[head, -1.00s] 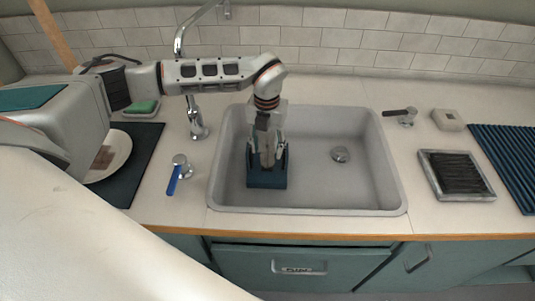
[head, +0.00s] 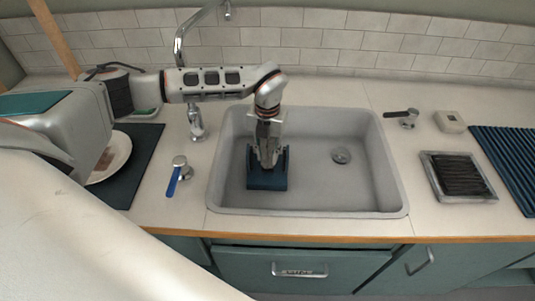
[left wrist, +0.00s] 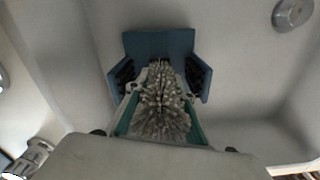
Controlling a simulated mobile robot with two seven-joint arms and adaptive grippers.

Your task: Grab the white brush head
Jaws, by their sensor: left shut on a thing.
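My left gripper (head: 267,158) points down into the sink, at the blue holder (head: 268,181) standing on the sink floor. In the left wrist view, a whitish-grey, bristly brush head (left wrist: 160,105) sits between the teal-edged fingers of my left gripper (left wrist: 160,115), which is shut on it. Its bristles spread out close to the camera. The blue holder (left wrist: 160,43) shows just beyond it, with dark bristles along its two side walls. Whether the head touches the holder is hard to tell. My right gripper is not in view.
The grey sink (head: 365,190) is otherwise clear, with a drain (head: 341,155) at the right. On the right counter are a bristle-filled tray (head: 434,183), a pale block (head: 449,121) and a blue ribbed mat (head: 505,160).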

